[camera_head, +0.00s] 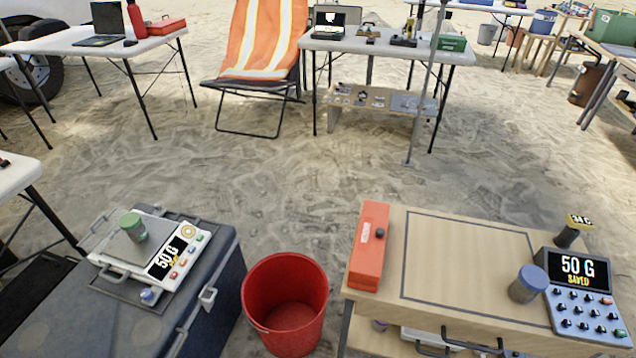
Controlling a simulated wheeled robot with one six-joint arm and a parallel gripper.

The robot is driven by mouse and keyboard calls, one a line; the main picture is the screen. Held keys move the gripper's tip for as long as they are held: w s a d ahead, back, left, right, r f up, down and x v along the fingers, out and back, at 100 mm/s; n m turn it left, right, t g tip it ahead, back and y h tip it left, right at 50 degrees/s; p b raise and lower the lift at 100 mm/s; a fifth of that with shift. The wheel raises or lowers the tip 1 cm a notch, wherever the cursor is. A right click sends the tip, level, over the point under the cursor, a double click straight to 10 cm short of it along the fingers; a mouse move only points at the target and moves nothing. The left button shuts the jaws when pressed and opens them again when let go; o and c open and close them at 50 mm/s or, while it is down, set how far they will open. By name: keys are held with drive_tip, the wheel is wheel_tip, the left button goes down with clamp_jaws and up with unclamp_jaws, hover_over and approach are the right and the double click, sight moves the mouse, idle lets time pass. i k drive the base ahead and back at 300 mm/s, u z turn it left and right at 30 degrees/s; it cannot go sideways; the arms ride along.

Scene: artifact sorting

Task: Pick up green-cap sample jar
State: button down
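The green-cap sample jar (134,228) stands upright on the metal plate of a white scale (160,272) at the left. It is a small clear jar with a green lid. The scale sits on a dark grey case (215,255). My gripper is not in view, so its state does not show.
A red bucket (287,290) stands right of the case. Right of it, a wooden bench (460,300) holds an orange box (370,247), a blue-cap jar (528,284) and a blue scale (590,318) reading 50 G SAVED. Open sand lies behind; tables and a chair stand further back.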

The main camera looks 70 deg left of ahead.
sight(139, 233)
drive_tip(key=u, duration=3.6)
drive_tip(key=k, duration=1.25)
drive_tip(key=u, duration=0.75)
drive_tip(key=i, duration=1.65)
drive_tip(key=z, duration=0.7)
